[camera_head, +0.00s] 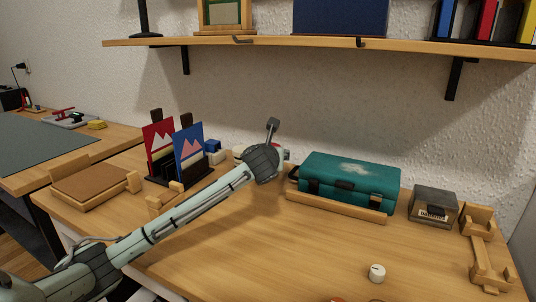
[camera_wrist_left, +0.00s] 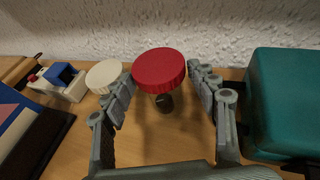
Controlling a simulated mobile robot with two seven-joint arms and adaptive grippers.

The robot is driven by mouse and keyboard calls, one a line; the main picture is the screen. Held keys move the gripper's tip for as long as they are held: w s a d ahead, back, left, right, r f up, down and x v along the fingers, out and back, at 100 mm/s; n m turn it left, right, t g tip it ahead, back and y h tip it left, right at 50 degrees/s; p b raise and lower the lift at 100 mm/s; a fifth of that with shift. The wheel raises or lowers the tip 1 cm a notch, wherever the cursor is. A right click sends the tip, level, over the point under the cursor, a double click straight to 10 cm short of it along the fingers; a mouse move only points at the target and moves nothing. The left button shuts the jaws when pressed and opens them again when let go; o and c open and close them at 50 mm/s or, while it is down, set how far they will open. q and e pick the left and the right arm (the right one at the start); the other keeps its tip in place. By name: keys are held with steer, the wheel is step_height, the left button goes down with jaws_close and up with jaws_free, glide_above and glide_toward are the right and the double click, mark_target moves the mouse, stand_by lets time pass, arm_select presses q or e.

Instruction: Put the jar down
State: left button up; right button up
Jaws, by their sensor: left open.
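A jar with a red ridged lid (camera_wrist_left: 159,68) is between the spread fingers of my left gripper (camera_wrist_left: 163,84) in the left wrist view. Gaps show on both sides of the lid, and the gripper is open. The jar's body is mostly hidden under the lid; a small dark part shows below it. It appears upright over the wooden table, but its base contact is hidden. In the head view my left wrist covers most of that spot, and a little red shows beside it. My right gripper is not in view.
A cream round lid (camera_wrist_left: 104,76) is close left of the fingers. A teal case (camera_head: 350,182) lies to the right. Cards in a dark rack (camera_head: 180,172) stand left. A shelf (camera_head: 320,46) hangs above.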

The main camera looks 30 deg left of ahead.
arm_select(q)
steer(key=v, duration=0.4)
steer(key=shift+s+d+r, duration=0.1)
steer(key=shift+s+d, duration=0.05)
steer(key=shift+s, duration=0.15)
steer(key=shift+s+d+r, duration=0.15)
steer(key=shift+s+d, duration=0.05)
steer(key=shift+s, duration=0.25)
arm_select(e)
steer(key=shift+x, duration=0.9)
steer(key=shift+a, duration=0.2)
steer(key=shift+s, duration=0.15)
